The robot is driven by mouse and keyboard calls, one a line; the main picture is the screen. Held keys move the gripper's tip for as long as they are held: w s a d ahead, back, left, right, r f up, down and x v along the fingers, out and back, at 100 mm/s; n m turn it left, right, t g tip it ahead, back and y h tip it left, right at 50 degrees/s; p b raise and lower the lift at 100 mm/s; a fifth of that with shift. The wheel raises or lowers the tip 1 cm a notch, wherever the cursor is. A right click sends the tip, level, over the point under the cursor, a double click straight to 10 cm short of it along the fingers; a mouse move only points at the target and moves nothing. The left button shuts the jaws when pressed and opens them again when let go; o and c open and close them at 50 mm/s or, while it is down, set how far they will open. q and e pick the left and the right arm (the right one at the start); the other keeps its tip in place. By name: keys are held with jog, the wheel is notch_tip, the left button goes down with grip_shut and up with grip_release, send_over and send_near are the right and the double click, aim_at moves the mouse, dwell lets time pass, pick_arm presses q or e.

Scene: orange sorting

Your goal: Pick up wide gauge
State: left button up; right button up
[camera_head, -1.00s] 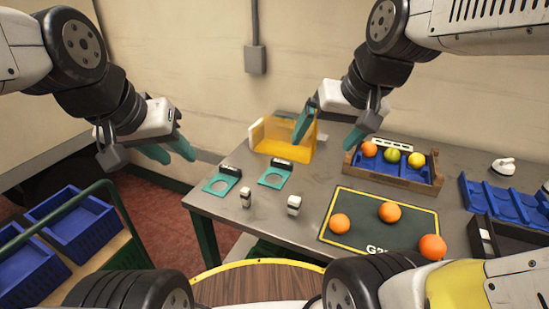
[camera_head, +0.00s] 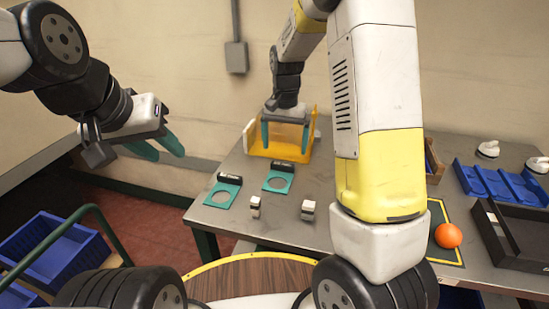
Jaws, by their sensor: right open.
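Two teal gauges with round holes and black handles lie flat near the table's left end: a left gauge (camera_head: 228,185) and a right gauge (camera_head: 283,174). The left one's hole looks slightly larger, but I cannot tell surely which is the wide gauge. My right gripper (camera_head: 285,137) points down with its teal fingers apart and empty, beyond the right gauge in the picture and in front of the yellow bin. My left gripper (camera_head: 158,148) is open and empty, off the table's left edge.
A yellow bin (camera_head: 257,140) stands at the back. Two small metal blocks (camera_head: 255,206) (camera_head: 308,210) stand near the front edge. My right arm hides much of the mat and crate. An orange (camera_head: 448,235), blue tray (camera_head: 500,186) and black tray (camera_head: 520,245) are at right.

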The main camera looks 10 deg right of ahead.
aim_at(283, 164)
jog(key=f, duration=0.7)
jog(key=shift+a, duration=0.25)
jog(key=shift+r, duration=0.1)
jog(key=c, duration=1.4)
